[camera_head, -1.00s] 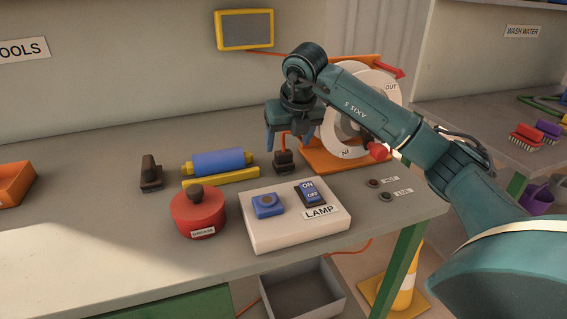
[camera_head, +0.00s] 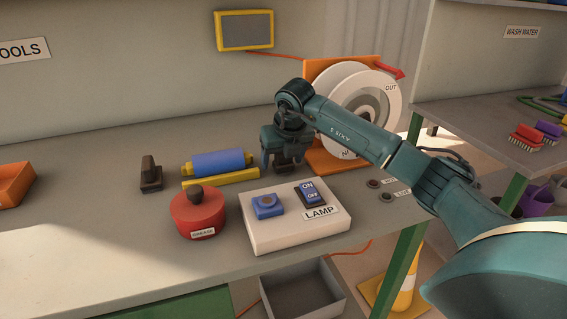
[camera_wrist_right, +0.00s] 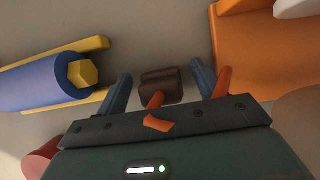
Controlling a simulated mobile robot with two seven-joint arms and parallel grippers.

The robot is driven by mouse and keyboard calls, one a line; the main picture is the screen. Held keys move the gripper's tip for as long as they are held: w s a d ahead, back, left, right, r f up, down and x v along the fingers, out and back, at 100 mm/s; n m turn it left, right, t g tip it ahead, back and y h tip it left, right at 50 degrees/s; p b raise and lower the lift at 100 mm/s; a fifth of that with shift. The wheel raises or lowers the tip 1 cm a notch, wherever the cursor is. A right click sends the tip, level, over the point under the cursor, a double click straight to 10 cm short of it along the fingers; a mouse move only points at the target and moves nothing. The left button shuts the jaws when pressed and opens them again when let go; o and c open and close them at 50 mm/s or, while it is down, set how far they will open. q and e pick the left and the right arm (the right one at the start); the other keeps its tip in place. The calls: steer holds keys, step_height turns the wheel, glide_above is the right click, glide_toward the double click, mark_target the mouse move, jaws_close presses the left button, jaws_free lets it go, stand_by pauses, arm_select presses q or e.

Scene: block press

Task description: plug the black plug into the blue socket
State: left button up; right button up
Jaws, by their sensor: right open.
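The black plug (camera_wrist_right: 160,86) shows in the right wrist view, standing on the bench between the blue fingertips, with an orange cord at its near side. My right gripper (camera_head: 283,163) is open and points down over the plug, one finger on each side and a gap to both. The blue socket (camera_head: 265,207) sits on the left of the white LAMP box (camera_head: 283,231), in front of the gripper. It is empty, with a round recess on top. My left gripper is not in view.
A blue roller (camera_head: 217,163) with yellow ends lies left of the gripper. The LAMP switch (camera_head: 310,194) is beside the socket.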

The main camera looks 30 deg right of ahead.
stand_by(0.3)
steer(key=c, duration=1)
step_height(320, 180, up, 9)
steer(key=shift+f+p, duration=0.1)
steer(key=shift+p, duration=0.2)
steer(key=shift+r, duration=0.6)
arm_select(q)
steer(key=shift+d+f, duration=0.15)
